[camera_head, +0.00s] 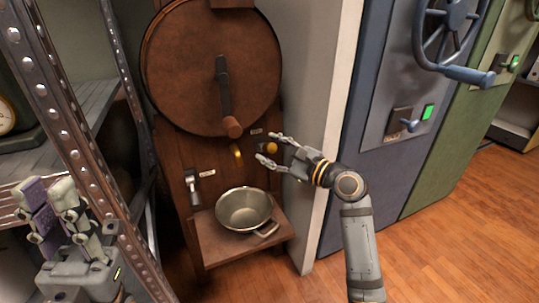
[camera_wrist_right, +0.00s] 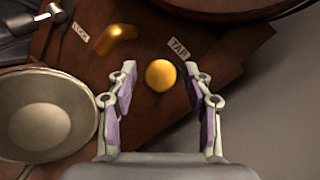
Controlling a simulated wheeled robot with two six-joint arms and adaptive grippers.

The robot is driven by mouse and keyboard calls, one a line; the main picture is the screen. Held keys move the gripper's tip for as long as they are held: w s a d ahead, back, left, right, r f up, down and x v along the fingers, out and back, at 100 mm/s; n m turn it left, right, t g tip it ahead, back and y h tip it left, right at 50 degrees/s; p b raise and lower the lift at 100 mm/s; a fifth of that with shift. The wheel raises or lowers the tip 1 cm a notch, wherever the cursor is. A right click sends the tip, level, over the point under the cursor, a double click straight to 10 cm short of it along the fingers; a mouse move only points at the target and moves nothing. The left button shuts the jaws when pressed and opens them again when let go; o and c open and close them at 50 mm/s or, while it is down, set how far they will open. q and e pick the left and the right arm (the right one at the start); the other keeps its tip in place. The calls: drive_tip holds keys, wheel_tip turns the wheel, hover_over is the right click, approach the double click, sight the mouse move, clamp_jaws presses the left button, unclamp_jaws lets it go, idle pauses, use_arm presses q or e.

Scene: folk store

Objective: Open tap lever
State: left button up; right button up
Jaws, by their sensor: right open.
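The tap lever shows as a round golden knob (camera_head: 272,148) on the brown wooden stand, beside a small label. In the right wrist view the golden knob (camera_wrist_right: 161,75) sits end-on near a label reading TAP. My right gripper (camera_head: 267,147) is open in front of it. In the wrist view the fingers of my right gripper (camera_wrist_right: 159,72) stand on either side of the knob with gaps; contact cannot be judged. A golden spout (camera_head: 237,155) is left of the knob. My left gripper (camera_head: 47,190) is at far left, its fingers apart and empty, away from the stand.
A metal pot (camera_head: 245,210) sits on the stand's shelf (camera_head: 210,246) below the spout. A silver lever (camera_head: 193,190) is left of it. A large wooden disc (camera_head: 185,65) with a handle is above. A metal rack (camera_head: 75,130) stands left; a blue cabinet (camera_head: 385,185) stands right.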

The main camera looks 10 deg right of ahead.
drive_tip(key=shift+w+a, duration=0.3)
drive_tip(key=shift+a, duration=0.05)
clamp_jaws()
